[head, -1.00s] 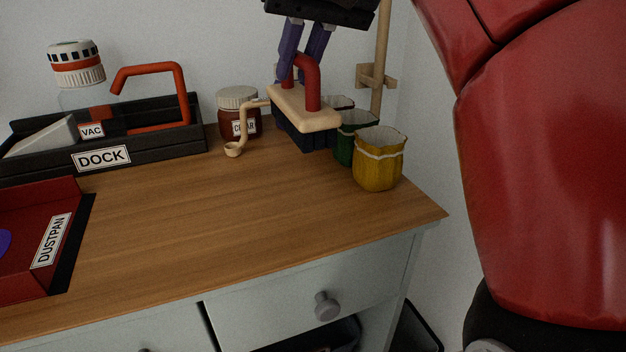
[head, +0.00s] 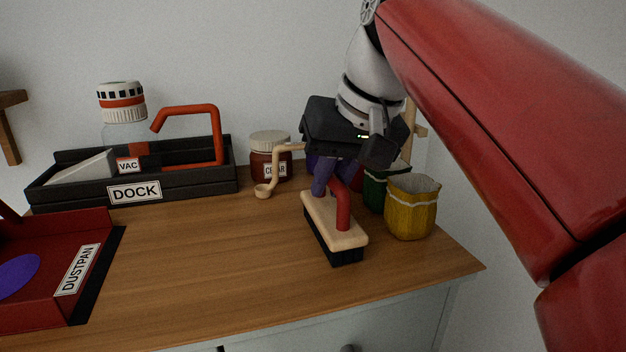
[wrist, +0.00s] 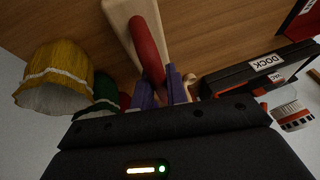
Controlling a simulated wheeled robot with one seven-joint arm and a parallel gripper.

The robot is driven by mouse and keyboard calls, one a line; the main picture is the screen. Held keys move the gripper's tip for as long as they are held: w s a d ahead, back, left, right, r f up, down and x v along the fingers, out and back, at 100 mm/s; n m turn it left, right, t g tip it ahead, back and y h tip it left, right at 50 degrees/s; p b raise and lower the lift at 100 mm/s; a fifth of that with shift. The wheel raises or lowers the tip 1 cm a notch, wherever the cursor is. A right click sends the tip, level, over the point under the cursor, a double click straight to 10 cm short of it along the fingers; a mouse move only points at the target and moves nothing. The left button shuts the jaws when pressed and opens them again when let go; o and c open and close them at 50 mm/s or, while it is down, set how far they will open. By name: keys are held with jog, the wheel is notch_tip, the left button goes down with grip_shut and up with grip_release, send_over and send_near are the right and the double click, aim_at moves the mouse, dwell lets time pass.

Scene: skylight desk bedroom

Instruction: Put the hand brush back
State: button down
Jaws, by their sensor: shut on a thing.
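The hand brush (head: 325,222) has a pale wooden back, a red arched handle and dark bristles underneath. It also shows in the wrist view (wrist: 119,14). My gripper (head: 333,180) has purple fingers and is shut on the red handle, also seen in the wrist view (wrist: 158,88). The brush is level, bristles down, over the right part of the desk; I cannot tell whether the bristles touch the wood. The red dustpan (head: 48,315), labelled DUSTPAN, lies at the left. The black tray labelled DOCK (head: 215,182) stands at the back left.
The DOCK tray holds a handheld vacuum (head: 122,105) with a red handle. A jar (head: 270,157) and a pale scoop (head: 264,190) stand behind the brush. Yellow (head: 411,208) and green (head: 374,193) pots stand close at its right. The desk (head: 190,260) between dustpan and brush is clear.

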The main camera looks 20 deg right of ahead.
jog(key=shift+f, duration=0.2)
jog(key=c, duration=1.4)
grip_release()
jog(key=v, duration=0.5)
jog(key=p+v, duration=0.1)
jog(key=v, duration=0.2)
jog(key=shift+s+d+f, duration=0.15)
jog(key=shift+s+f, duration=0.05)
jog(key=shift+s, duration=0.05)
